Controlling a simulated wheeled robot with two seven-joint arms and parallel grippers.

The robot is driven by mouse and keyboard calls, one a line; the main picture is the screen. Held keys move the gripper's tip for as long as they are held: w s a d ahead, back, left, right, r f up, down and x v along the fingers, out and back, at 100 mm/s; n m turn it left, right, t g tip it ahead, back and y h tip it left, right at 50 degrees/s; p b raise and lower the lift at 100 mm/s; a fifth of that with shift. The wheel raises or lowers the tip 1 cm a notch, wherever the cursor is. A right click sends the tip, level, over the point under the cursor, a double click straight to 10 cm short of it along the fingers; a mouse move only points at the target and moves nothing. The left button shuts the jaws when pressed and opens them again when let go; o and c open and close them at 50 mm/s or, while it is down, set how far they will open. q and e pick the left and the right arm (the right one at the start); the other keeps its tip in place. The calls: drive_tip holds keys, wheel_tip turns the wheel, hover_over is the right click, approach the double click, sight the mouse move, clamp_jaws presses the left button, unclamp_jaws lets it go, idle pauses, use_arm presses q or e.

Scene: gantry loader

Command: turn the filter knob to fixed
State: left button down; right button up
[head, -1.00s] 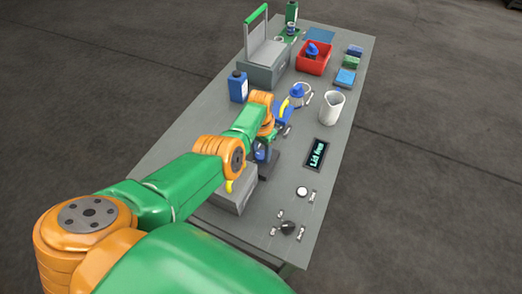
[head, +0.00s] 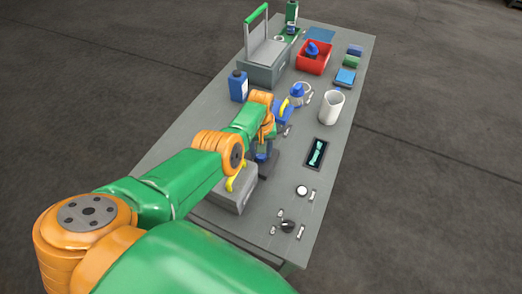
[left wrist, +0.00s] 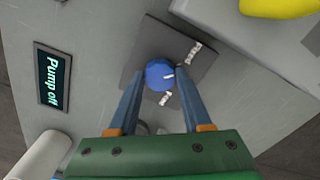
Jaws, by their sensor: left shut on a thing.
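A round blue knob (left wrist: 158,74) with a short white mark sits on a dark square plate (left wrist: 148,48) in the left wrist view. The white mark points to the right, between two small white labels whose text I cannot read surely. My left gripper (left wrist: 160,82) has one finger on each side of the knob and is shut on it. In the head view my left gripper (head: 264,150) is over the plate (head: 268,168), and my arm partly hides the knob. My right gripper is not in view.
A display (left wrist: 52,76) reads "Pump off". A grey box (head: 234,196) with a yellow handle stands close to the plate. A black knob (head: 288,226) with several labels, a white button (head: 301,191) and a white jug (head: 331,107) are on the grey table.

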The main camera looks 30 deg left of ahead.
use_arm(q)
drive_tip(key=shift+n, duration=0.4)
drive_tip(key=shift+c, duration=1.7)
unclamp_jaws()
wheel_tip(320, 180, up, 7)
drive_tip(key=p, duration=0.4)
drive_tip(key=shift+r, duration=0.1)
